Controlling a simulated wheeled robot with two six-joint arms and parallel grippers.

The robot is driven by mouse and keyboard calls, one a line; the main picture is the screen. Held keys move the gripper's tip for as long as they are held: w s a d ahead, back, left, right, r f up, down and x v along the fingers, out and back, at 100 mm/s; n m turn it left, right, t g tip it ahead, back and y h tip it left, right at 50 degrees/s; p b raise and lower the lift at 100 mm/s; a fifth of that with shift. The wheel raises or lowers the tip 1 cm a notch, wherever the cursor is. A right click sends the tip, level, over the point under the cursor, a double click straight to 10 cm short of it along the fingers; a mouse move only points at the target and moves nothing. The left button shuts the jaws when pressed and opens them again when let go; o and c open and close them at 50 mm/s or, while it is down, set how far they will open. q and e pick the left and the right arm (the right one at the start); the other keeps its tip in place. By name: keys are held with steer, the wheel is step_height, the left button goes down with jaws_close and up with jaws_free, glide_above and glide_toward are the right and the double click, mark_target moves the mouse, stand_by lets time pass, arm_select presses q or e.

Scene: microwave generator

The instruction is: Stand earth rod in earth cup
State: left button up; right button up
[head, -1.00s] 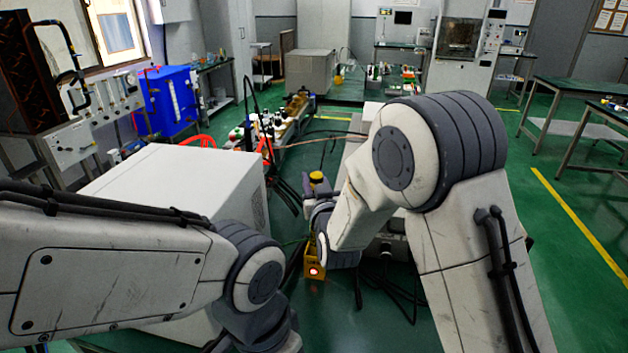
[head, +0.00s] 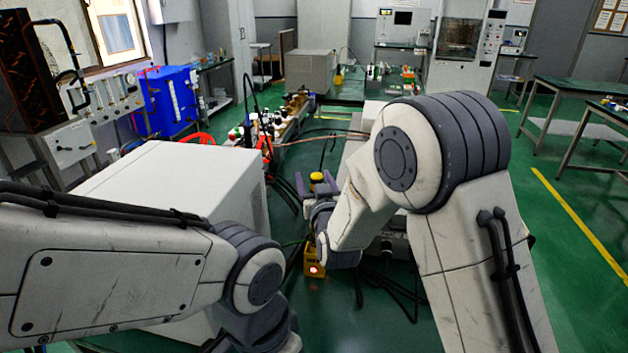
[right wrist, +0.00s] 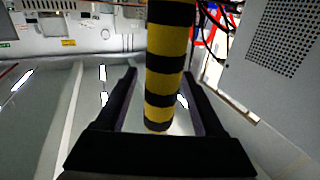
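The earth rod, banded in yellow and black, rises between my right fingers in the right wrist view (right wrist: 166,65). Its upper part runs out of the frame, and its lower end shows just above the palm. My left gripper is out of view below the frame. I cannot pick out the earth cup with certainty.
A yellow box with a glowing red light (head: 313,262) sits low, beside my right wrist. A large white cabinet (head: 165,185) stands to the left, and a perforated panel (right wrist: 285,50) is close on the right in the wrist view. Black cables (head: 400,295) lie on the green floor.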

steer(key=shift+s+f, duration=0.1)
steer(key=shift+s, duration=0.2)
steer(key=s+d+b, duration=0.2)
steer(key=s, duration=0.7)
steer(key=shift+s, duration=0.35)
